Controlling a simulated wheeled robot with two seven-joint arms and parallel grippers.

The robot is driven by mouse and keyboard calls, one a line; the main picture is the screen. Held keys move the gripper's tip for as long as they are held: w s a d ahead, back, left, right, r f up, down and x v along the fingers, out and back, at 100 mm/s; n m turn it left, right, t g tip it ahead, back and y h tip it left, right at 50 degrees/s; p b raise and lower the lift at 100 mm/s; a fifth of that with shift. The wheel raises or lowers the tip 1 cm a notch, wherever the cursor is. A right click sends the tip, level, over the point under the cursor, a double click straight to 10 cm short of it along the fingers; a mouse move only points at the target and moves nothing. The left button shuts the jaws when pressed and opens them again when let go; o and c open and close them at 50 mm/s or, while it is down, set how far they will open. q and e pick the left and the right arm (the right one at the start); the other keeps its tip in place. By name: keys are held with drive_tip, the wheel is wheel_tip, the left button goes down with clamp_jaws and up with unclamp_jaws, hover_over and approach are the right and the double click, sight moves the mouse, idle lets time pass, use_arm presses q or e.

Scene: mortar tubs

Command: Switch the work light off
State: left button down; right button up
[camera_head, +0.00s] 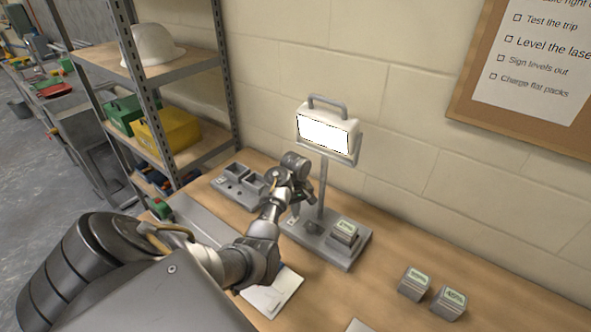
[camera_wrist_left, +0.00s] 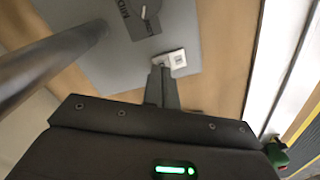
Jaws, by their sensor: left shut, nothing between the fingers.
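The work light (camera_head: 325,131) stands on a post at the back of the bench, and its panel glows bright white. Its grey base plate (camera_head: 335,252) carries a dark knob (camera_head: 312,228). In the left wrist view the plate (camera_wrist_left: 105,65) shows the post (camera_wrist_left: 50,62), a dark dial (camera_wrist_left: 142,14) with lettering, and a small white switch (camera_wrist_left: 172,60) at its edge. My left gripper (camera_head: 294,213) is shut and empty at the plate's left side. In the wrist view its fingertips (camera_wrist_left: 160,72) are right at the switch; I cannot tell whether they touch. My right gripper is not in view.
A grey compartment tray (camera_head: 240,186) sits left of my gripper. Shelving (camera_head: 175,62) is at left. The bench's right side is mostly clear.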

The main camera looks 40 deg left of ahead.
use_arm(q)
drive_tip(key=shift+f+b, duration=0.3)
drive_tip(key=shift+f, duration=0.4)
idle(0.3)
wheel_tip(320, 180, up, 2)
drive_tip(key=shift+r+p, duration=0.25)
drive_tip(key=shift+p, duration=0.75)
drive_tip(key=shift+r, duration=2.25)
drive_tip(key=shift+d, duration=0.1)
